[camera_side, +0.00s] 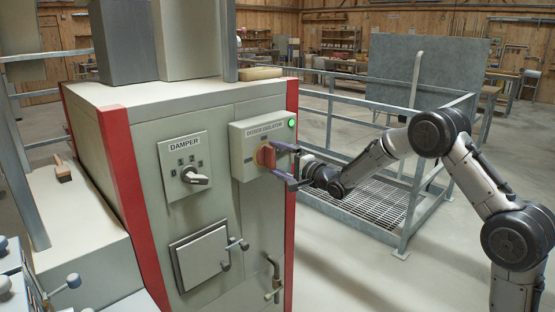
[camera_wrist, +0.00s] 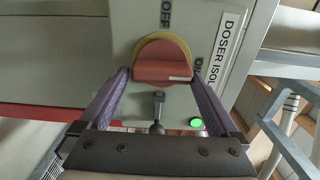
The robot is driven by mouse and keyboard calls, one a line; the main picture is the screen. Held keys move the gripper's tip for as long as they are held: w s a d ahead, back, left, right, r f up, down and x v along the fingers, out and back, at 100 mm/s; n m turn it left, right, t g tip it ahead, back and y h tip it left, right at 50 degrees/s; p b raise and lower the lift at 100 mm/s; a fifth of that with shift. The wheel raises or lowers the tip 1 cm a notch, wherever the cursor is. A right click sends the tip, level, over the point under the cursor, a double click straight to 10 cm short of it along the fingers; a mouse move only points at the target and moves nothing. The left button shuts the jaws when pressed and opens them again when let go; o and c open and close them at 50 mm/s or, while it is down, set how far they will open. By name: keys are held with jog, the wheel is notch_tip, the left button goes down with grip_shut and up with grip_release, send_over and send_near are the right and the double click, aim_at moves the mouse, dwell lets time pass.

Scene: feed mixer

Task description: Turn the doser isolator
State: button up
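The doser isolator (camera_side: 264,156) is a red rotary handle on a yellow disc, on a grey box at the cabinet's upper right. In the wrist view the red handle (camera_wrist: 163,66) lies across the picture, its white-marked end toward ON; OFF is above it. A green lamp (camera_side: 292,123) on the box is lit, and shows in the wrist view (camera_wrist: 195,122). My gripper (camera_side: 281,164) is open in front of the box, its purple fingers around the handle's two ends (camera_wrist: 160,77). I cannot tell whether they touch it.
A DAMPER switch (camera_side: 194,178) with a grey handle is left of the isolator. Below are a small hatch (camera_side: 201,257) with a latch and a lever handle (camera_side: 274,277). A metal railing (camera_side: 345,115) stands behind my arm. Open floor lies right of the cabinet.

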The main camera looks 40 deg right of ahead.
jog(key=s, duration=1.3)
jog(key=shift+s, duration=0.4)
jog(key=s+a+r+n, duration=0.2)
jog(key=s+a+r, duration=0.2)
jog(key=r, duration=0.4)
jog(key=s+a+r+n, duration=0.2)
jog(key=s+a+r, duration=0.15)
jog(key=r, duration=0.35)
jog(key=s+a+f+n+g, duration=0.1)
jog(key=s+f+n+g, duration=0.5)
jog(key=s, duration=0.6)
jog(key=s+a+f+n+g, duration=0.2)
jog(key=s+f+n+g, duration=0.4)
jog(key=s, duration=0.7)
notch_tip(320, 180, down, 4)
jog(key=shift+f+n, duration=0.1)
jog(key=shift+n, duration=1)
